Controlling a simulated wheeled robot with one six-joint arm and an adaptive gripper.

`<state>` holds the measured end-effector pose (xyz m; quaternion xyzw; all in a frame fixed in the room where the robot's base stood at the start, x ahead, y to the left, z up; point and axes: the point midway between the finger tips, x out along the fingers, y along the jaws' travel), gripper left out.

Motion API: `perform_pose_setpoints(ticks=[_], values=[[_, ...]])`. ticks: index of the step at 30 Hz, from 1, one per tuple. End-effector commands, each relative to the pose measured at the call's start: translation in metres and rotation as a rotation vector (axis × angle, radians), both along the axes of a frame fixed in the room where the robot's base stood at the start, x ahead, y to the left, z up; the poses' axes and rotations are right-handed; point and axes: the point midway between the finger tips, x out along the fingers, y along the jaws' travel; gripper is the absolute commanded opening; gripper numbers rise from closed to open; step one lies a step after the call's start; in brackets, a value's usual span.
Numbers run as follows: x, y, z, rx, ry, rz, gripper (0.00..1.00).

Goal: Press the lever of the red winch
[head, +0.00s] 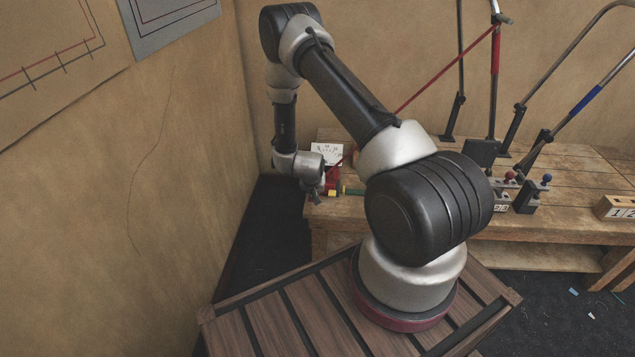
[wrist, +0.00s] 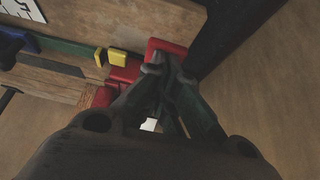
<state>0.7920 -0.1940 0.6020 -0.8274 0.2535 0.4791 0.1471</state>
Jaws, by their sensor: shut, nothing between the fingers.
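A red-knobbed lever (head: 510,175) stands on a small grey mount on the workbench, right of my arm's base in the head view. I cannot tell for sure that it belongs to the red winch. My gripper (head: 318,198) is well to its left, at the bench's left end. Its fingers (wrist: 164,66) are shut and empty. In the wrist view the fingertips are at a red block (wrist: 166,47); I cannot tell if they touch it. A second red part (wrist: 125,72) and a yellow tab (wrist: 117,57) are beside them. The red-knobbed lever is outside the wrist view.
A blue-knobbed lever (head: 546,178) stands close to the red-knobbed one. A red line (head: 440,75) runs from a red-banded pole (head: 495,55) toward the bench's left end. A blue-banded pole (head: 583,103) leans at right. A numbered block (head: 617,208) sits on the bench (head: 450,233).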

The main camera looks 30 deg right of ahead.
Motion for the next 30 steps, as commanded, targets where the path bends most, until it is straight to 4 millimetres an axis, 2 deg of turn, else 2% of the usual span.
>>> perform_pose_setpoints(ticks=[12, 30], values=[[-0.006, 0.003, -0.015, 0.001, 0.003, 0.000, 0.00], [-0.005, 0.002, -0.012, 0.001, 0.002, 0.000, 0.00]])
